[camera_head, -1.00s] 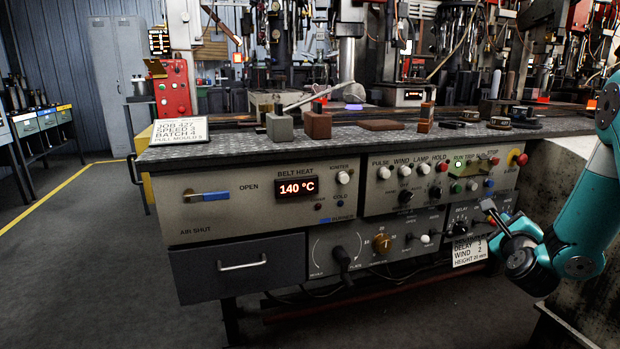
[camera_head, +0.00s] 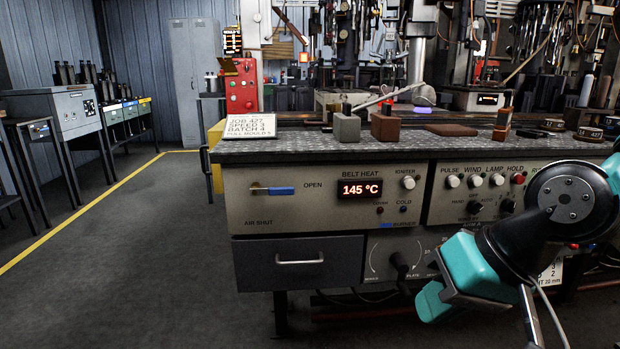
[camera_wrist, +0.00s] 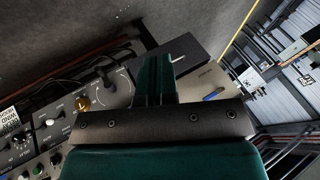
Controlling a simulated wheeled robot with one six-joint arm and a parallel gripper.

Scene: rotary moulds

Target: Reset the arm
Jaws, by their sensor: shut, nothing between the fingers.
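My gripper (camera_wrist: 155,78) shows in the wrist view as two teal fingers side by side, shut with nothing between them. In the head view my arm reaches in from the right, in front of the control bench (camera_head: 330,224), and hides part of its right panels. The wrist view looks at the bench front at a tilt, with the drawer (camera_wrist: 193,52) beyond the fingers and the knobs (camera_wrist: 52,118) at the left. The fingers appear apart from the bench, though the distance is hard to judge.
The bench top carries a grey block (camera_head: 347,127), a brown block (camera_head: 385,127) and a job card (camera_head: 248,126). The belt heat display (camera_head: 360,190) reads 145 °C. Open floor (camera_head: 130,260) lies left of the bench. A grey machine (camera_head: 58,112) stands at the far left.

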